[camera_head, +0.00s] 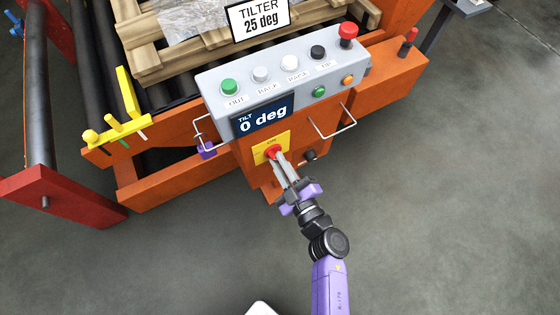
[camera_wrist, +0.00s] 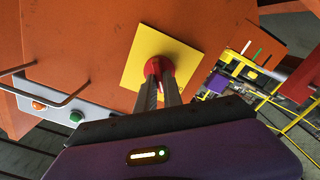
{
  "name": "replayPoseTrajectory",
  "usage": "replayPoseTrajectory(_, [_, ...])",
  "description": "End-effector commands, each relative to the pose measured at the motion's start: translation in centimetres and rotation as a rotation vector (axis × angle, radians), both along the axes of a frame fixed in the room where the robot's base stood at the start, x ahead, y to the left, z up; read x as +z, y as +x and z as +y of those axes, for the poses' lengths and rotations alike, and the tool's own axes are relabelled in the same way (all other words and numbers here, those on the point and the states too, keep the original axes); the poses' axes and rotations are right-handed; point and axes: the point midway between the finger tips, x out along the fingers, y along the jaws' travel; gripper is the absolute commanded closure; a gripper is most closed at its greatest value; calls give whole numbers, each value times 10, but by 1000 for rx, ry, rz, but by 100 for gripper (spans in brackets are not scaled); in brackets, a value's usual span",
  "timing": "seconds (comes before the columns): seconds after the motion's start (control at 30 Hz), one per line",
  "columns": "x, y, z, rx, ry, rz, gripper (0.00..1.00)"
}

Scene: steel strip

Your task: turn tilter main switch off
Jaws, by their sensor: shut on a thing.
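The main switch is a red rotary knob (camera_head: 273,152) on a yellow plate (camera_head: 262,146) on the orange front of the tilter, below the control panel. "ON" shows at the top of the plate in the head view. My gripper (camera_head: 277,158) reaches it from below right, its two fingers shut on the knob. In the wrist view the fingers (camera_wrist: 158,88) meet the red knob (camera_wrist: 160,68) in front of the yellow plate (camera_wrist: 150,48). The fingers cover part of the knob, so its exact angle is hard to tell.
Above is a grey panel (camera_head: 218,82) with several buttons and a display (camera_head: 264,117) reading "TILT 0 deg". Wire handles (camera_head: 335,130) stick out on both sides. The floor (camera_head: 440,220) at right is clear.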

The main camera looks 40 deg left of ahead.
Motion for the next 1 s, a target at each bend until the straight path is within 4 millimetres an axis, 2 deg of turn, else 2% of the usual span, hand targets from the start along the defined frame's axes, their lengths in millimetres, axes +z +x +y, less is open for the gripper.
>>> replayPoseTrajectory(0.6, [-4, -2, 0, 0, -221, -533, 100])
replayPoseTrajectory(1.0, [-6, -3, 0, -1, -325, -783, 100])
